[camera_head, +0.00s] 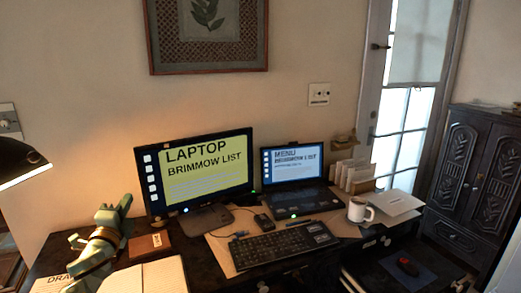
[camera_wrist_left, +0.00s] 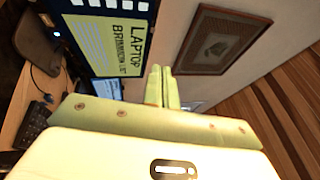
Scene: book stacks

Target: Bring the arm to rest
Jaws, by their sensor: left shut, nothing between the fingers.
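My left arm shows at the lower left of the head view, pale green with a dark band. Its gripper (camera_head: 119,206) is raised in front of the desk's left end, just left of the large monitor (camera_head: 204,168). In the left wrist view the two fingers (camera_wrist_left: 162,84) are together, with nothing between them. The monitor also shows in the left wrist view (camera_wrist_left: 104,33), tilted, beyond the fingers. My right gripper is in neither view.
The dark desk holds a keyboard (camera_head: 283,246), a laptop (camera_head: 292,164), a white mug (camera_head: 358,210), an open book (camera_head: 160,277) and a small brown box (camera_head: 149,245) near my arm. A black lamp (camera_head: 22,166) juts in at the left. A framed picture (camera_head: 208,35) hangs above.

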